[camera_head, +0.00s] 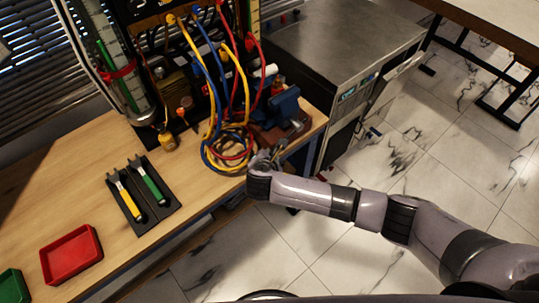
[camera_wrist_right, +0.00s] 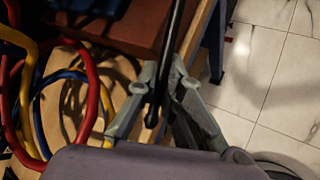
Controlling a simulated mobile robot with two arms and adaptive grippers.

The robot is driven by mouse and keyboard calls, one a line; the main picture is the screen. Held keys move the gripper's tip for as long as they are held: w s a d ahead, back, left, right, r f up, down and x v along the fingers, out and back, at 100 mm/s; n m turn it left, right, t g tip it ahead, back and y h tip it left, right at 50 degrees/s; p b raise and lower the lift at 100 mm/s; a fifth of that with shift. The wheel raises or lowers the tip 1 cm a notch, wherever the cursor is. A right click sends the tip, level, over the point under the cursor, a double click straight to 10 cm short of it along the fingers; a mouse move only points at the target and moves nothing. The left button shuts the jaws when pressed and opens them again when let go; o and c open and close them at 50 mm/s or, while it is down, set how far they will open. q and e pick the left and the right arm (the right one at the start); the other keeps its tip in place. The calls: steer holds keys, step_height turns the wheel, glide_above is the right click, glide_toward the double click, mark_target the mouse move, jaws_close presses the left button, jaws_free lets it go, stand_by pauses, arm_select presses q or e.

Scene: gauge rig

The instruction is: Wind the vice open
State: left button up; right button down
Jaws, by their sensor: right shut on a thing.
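The blue vice (camera_head: 284,103) stands on a red-brown block (camera_head: 290,130) at the front right corner of the wooden bench. My right gripper (camera_head: 272,156) is at the bench's front edge, just in front of the vice. In the right wrist view my right gripper (camera_wrist_right: 164,82) has its grey fingers on both sides of a dark rod (camera_wrist_right: 176,28), shut on it. The rod looks like the vice handle and runs up past the block, which also shows there (camera_wrist_right: 125,22). The vice jaws are too small to judge. My left gripper is in no view.
Looped red, blue and yellow hoses (camera_head: 228,148) lie close left of my right gripper. A black tray (camera_head: 145,196) with two forked tools and a red tray (camera_head: 71,254) are further left. A steel cabinet (camera_head: 345,45) stands behind right. Tiled floor is clear in front.

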steer(key=c, duration=1.7)
jaws_free()
steer(key=shift+w+a+r, duration=0.1)
steer(key=shift+w+a, duration=0.15)
steer(key=shift+w, duration=0.05)
steer(key=shift+s+d, duration=0.1)
steer(key=shift+s, duration=0.05)
steer(key=shift+s+r, duration=0.3)
steer(key=shift+s, duration=0.2)
steer(key=v, duration=1)
steer(key=shift+s+r, duration=0.25)
steer(key=shift+s, duration=0.05)
steer(key=shift+c, duration=0.5)
